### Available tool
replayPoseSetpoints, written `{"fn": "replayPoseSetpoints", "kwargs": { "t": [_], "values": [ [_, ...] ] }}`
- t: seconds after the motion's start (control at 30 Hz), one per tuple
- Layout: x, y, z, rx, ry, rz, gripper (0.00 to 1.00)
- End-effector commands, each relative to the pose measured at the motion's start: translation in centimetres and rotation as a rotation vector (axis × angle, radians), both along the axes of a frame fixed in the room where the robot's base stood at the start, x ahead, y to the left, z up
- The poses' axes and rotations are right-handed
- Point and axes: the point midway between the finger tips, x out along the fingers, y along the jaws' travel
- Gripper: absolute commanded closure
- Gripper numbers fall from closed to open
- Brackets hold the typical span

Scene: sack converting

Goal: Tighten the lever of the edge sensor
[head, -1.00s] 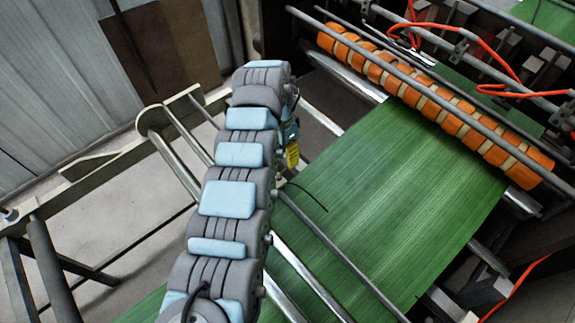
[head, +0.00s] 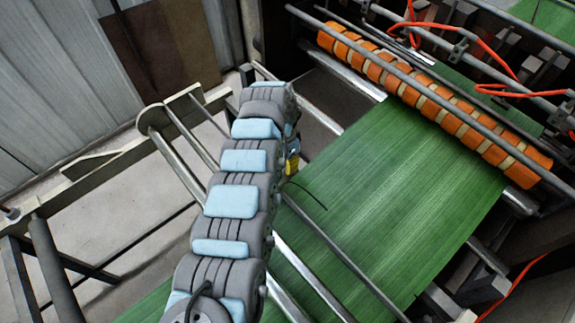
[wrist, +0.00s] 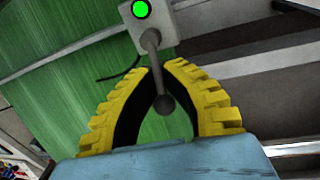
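The edge sensor (wrist: 150,25) is a pale grey box with a lit green lamp, at the top of the wrist view. Its lever (wrist: 152,52) is a thin grey arm that ends in a dark round knob (wrist: 165,104). My gripper (wrist: 162,68) has yellow ribbed fingers with black inner faces, one on each side of the lever. The fingers are apart, with the knob between them and visible gaps on both sides. In the head view only a little yellow of my gripper (head: 292,163) shows past my arm; the sensor and lever are hidden there.
A green sack web (head: 400,170) runs under the rollers, right of my arm. Orange rollers (head: 430,100) and steel bars cross above it. A dark thin cable (wrist: 120,72) hangs beside the sensor. A metal frame (head: 110,165) stands at left over open floor.

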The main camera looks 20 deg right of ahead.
Motion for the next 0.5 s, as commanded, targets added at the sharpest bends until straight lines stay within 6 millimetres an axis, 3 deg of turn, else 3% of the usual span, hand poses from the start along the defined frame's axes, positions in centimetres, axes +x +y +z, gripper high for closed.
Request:
{"fn": "replayPoseSetpoints", "kwargs": {
  "t": [0.5],
  "values": [
    [0.15, 0.07, 0.06, 0.0, 0.001, 0.051, 1.0]
  ]
}}
